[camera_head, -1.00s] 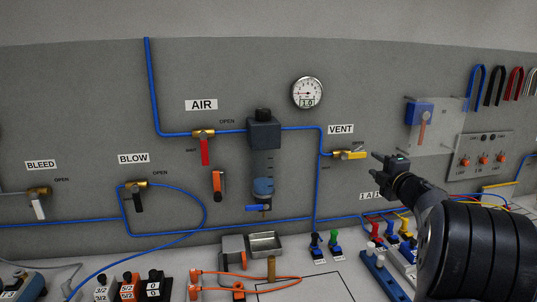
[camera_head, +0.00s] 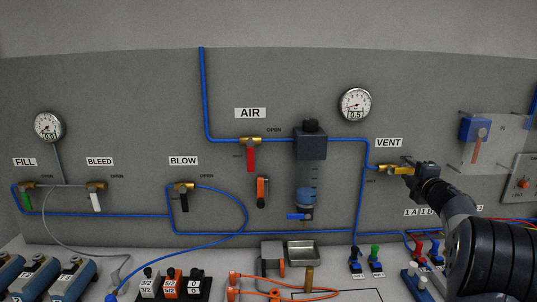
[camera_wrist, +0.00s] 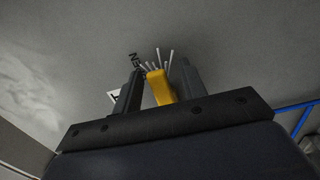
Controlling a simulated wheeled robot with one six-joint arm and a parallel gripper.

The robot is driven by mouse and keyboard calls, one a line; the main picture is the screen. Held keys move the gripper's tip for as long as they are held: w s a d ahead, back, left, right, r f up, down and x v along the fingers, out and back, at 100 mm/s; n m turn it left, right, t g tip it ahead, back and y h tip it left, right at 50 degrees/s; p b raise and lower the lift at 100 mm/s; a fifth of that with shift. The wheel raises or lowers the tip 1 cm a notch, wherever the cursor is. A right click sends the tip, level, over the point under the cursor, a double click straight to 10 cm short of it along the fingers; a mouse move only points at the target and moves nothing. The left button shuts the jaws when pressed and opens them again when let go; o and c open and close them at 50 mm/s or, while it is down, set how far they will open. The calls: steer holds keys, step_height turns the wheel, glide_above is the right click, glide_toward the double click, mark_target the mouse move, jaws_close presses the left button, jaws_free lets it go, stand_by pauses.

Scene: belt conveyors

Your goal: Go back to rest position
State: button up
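My gripper (camera_head: 408,173) is at the VENT valve (camera_head: 383,168) on the right part of the grey panel. The valve's yellow handle (camera_head: 400,170) points right, roughly level, and its outer end is partly hidden by my gripper. In the wrist view the handle (camera_wrist: 160,87) lies between the two dark fingers of my gripper (camera_wrist: 158,88). The fingers are spread, with a gap showing left of the handle. Whether the right finger touches it, I cannot tell.
The gauge (camera_head: 356,104) above VENT reads 0.5. The AIR valve's red handle (camera_head: 251,158) hangs down. A clear cover (camera_head: 495,142) is right of my gripper. Blue tubing (camera_head: 280,234) crosses the panel. Plugs (camera_head: 375,262) and a metal tray (camera_head: 303,252) are on the bench below.

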steer(key=s+b, duration=0.2)
steer(key=s, duration=0.8)
steer(key=w+p, duration=0.2)
steer(key=w, duration=0.8)
steer(key=shift+r, duration=0.15)
steer(key=shift+f+m, duration=0.65)
steer(key=shift+m, duration=0.25)
steer(key=shift+r, duration=0.1)
